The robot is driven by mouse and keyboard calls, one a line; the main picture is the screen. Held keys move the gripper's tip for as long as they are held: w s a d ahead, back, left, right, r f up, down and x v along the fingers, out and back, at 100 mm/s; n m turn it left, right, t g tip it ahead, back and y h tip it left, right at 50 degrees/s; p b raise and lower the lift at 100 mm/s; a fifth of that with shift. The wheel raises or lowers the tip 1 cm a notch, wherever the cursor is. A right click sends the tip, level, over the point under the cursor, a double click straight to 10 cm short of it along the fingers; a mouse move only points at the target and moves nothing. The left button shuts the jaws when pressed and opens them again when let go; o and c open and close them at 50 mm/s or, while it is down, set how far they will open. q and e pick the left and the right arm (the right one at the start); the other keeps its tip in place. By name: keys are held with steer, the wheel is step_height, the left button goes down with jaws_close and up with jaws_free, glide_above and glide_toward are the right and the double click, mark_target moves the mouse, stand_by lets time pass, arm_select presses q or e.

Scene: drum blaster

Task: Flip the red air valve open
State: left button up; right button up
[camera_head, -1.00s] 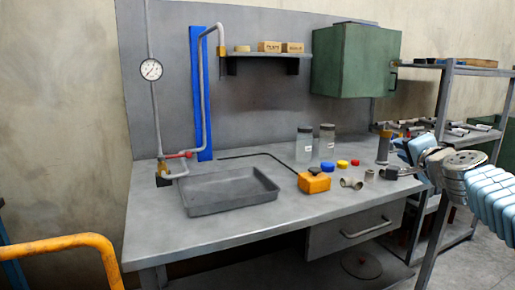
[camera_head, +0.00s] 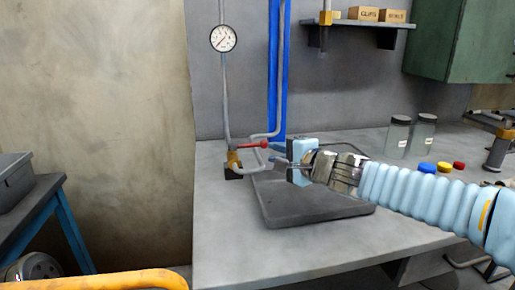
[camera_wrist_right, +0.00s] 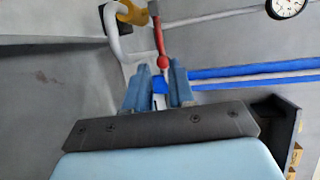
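The red valve lever (camera_head: 252,145) points to the right from the brass valve body (camera_head: 233,160) on the grey pipe, at the bench's left end. My right gripper (camera_head: 276,155) is open beside the lever's round end. In the wrist view the red lever (camera_wrist_right: 159,38) ends in a red ball just beyond and between the two blue fingertips of the right gripper (camera_wrist_right: 161,75), with a gap showing between the fingers. I cannot tell whether either finger touches the ball. The brass valve body (camera_wrist_right: 131,13) shows at the top. My left gripper is not in view.
A dark tray (camera_head: 315,218) lies on the bench below my right gripper. The blue upright (camera_head: 286,80) and a bent grey pipe rise behind it. A pressure gauge (camera_head: 223,38) is above the valve. Jars (camera_head: 397,137) and coloured caps stand to the right. A yellow rail (camera_head: 110,282) crosses the lower left.

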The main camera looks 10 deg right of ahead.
mark_target(254, 146)
steer(key=x, duration=0.9)
steer(key=shift+s, duration=0.1)
steer(key=shift+c, duration=0.3)
jaws_close()
